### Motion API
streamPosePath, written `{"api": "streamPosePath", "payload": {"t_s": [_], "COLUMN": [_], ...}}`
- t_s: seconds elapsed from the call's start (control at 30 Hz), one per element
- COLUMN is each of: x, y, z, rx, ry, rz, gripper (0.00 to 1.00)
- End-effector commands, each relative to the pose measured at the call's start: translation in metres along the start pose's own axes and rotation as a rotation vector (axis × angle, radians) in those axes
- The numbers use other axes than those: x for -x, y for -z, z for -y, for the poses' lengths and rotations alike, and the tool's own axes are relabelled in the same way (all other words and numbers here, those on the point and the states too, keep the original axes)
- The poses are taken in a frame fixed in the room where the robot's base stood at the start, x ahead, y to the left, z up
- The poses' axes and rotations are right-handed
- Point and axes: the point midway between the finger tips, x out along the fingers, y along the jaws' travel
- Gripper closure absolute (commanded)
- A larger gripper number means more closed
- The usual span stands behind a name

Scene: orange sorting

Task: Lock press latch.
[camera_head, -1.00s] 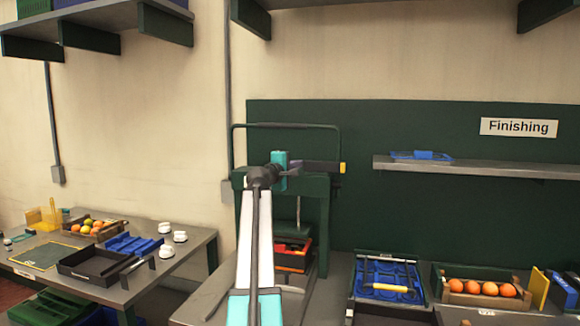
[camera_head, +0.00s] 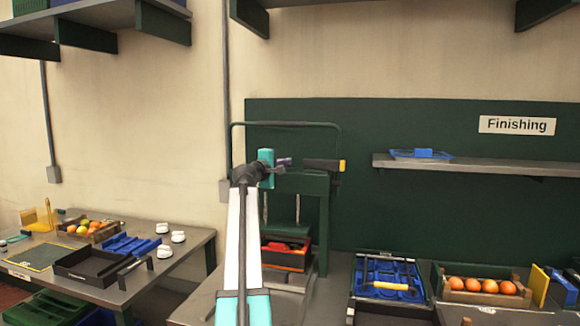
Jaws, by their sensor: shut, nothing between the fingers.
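The dark green press (camera_head: 323,225) stands behind my arm, with a raised bar handle (camera_head: 285,125) arching over its top. A dark latch bar (camera_head: 320,164) with a yellow tip lies about level across the right of the press's crossbeam. My gripper (camera_head: 286,162) is small in the view, at the end of my arm just left of the latch's dark end. It is shut and empty, and a small gap shows between it and the latch. Part of the press's left side is hidden by my arm. Whether the latch is engaged cannot be told.
To the right are a blue tray (camera_head: 386,277) with a yellow-handled tool and a wooden crate (camera_head: 482,298) of oranges. A wall shelf (camera_head: 480,168) holds a blue item. A side table (camera_head: 190,262) stands left.

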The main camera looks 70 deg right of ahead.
Motion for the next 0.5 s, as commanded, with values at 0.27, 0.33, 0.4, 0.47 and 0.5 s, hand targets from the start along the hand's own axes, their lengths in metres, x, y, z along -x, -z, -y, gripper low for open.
{"api": "streamPosePath", "payload": {"t_s": [0.27,0.33,0.4,0.47,0.5], "x": [0.034,0.044,0.054,0.063,0.069], "y": [-0.002,-0.001,-0.002,-0.002,-0.001], "z": [0.002,0.003,0.002,0.002,0.002], "rx": [0.000,0.000,0.000,0.000,0.000], "ry": [-0.001,-0.001,-0.001,-0.001,-0.001], "rz": [-0.001,-0.002,-0.001,-0.001,-0.002], "gripper": [1.00,1.00,1.00,1.00,1.00]}}
